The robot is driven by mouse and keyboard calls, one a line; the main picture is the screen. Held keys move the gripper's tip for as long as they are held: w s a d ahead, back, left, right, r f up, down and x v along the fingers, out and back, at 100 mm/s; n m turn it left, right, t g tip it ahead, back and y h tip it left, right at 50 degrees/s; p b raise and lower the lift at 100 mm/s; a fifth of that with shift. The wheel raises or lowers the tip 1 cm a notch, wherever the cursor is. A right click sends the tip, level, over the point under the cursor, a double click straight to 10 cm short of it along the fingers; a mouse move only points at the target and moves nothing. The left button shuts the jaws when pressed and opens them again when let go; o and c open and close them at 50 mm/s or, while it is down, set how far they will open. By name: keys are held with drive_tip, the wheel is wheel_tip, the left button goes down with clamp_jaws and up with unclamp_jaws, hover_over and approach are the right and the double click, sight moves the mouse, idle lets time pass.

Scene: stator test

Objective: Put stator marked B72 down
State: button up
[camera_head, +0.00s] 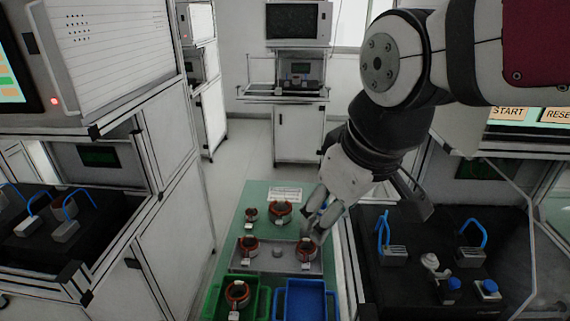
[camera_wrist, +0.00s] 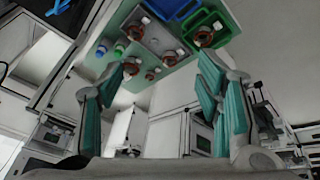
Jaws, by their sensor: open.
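Several copper-wound stators with small white tags show in the head view; I cannot read B72 on any. Two stand on the grey tray (camera_head: 277,265), a left stator (camera_head: 248,247) and a right stator (camera_head: 306,253). A small stator (camera_head: 251,215) and a larger stator (camera_head: 281,212) stand behind the tray on the green table (camera_head: 228,238). Another stator (camera_head: 237,294) sits in the green bin (camera_head: 209,303). My gripper (camera_head: 314,222) is above the tray's right side, near the right stator. In the wrist view my gripper (camera_wrist: 160,75) has its fingers spread, with nothing held between them.
An empty blue bin (camera_head: 305,300) stands beside the green bin at the front. A black work surface (camera_head: 405,275) with blue-handled fixtures lies right of the table. Another station (camera_head: 75,235) stands left. The aisle floor (camera_head: 225,180) is clear.

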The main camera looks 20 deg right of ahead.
drive_tip(key=s+m, duration=0.1)
drive_tip(key=s+d+m, duration=0.1)
drive_tip(key=s+m, duration=0.1)
drive_tip(key=s+d+r+m+t, duration=0.1)
drive_tip(key=s, duration=0.1)
drive_tip(key=shift+r+m, duration=0.1)
drive_tip(key=shift+m, duration=0.3)
